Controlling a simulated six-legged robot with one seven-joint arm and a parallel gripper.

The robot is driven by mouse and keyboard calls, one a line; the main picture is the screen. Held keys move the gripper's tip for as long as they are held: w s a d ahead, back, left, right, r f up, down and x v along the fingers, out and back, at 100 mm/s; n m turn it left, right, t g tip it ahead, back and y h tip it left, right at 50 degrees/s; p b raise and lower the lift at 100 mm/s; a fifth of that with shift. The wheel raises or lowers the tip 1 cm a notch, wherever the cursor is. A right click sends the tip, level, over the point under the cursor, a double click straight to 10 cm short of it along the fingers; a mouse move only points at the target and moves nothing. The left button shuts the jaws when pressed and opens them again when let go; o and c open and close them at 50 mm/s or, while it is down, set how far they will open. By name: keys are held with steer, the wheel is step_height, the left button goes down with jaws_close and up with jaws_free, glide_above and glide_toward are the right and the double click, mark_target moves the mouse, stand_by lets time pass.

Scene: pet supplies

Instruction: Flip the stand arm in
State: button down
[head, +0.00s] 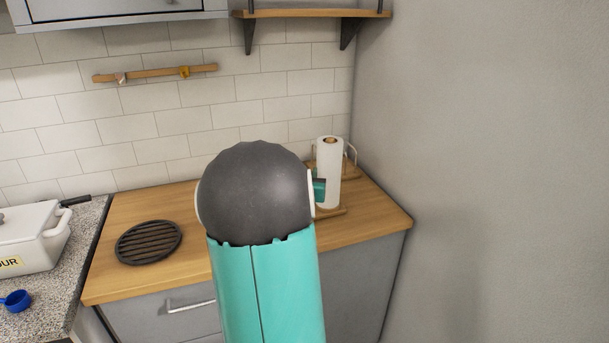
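A stand with a white paper roll (329,175) is upright near the right end of the wooden counter, close to the corner. Its wooden base (332,211) shows partly below the roll. A thin pale curved piece (351,153) shows at the right of the roll's top; I cannot tell whether it is the stand arm or belongs to something behind. My own dark rounded joint and teal arm link cover the area left of the roll. A small teal part of mine overlaps the roll's left edge; contact cannot be judged. My gripper's fingers are hidden.
A black round trivet (149,242) lies on the counter (124,207). A white container (30,238) and a blue scoop (16,300) are on the speckled worktop at left. A grey wall (480,180) bounds the right; a shelf (315,14) hangs above.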

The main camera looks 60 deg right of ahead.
steer(key=shift+s+d+n+t+y, duration=0.4)
steer(key=shift+d+n+t+y, duration=0.3)
steer(key=shift+n+t+y, duration=0.65)
steer(key=shift+s+d+n+t+y, duration=0.45)
steer(key=shift+d+n+t+y, duration=0.5)
steer(key=shift+t, duration=0.7)
steer(key=shift+s+d+n+t+y, duration=0.45)
steer(key=shift+n+t+y, duration=0.55)
steer(key=shift+n+t, duration=0.4)
steer(key=shift+d, duration=0.1)
steer(key=shift+w, duration=0.1)
steer(key=c, duration=1.3)
jaws_free()
steer(key=shift+o, duration=0.2)
steer(key=v, duration=1.4)
steer(key=shift+d, duration=0.15)
steer(key=shift+c, duration=0.2)
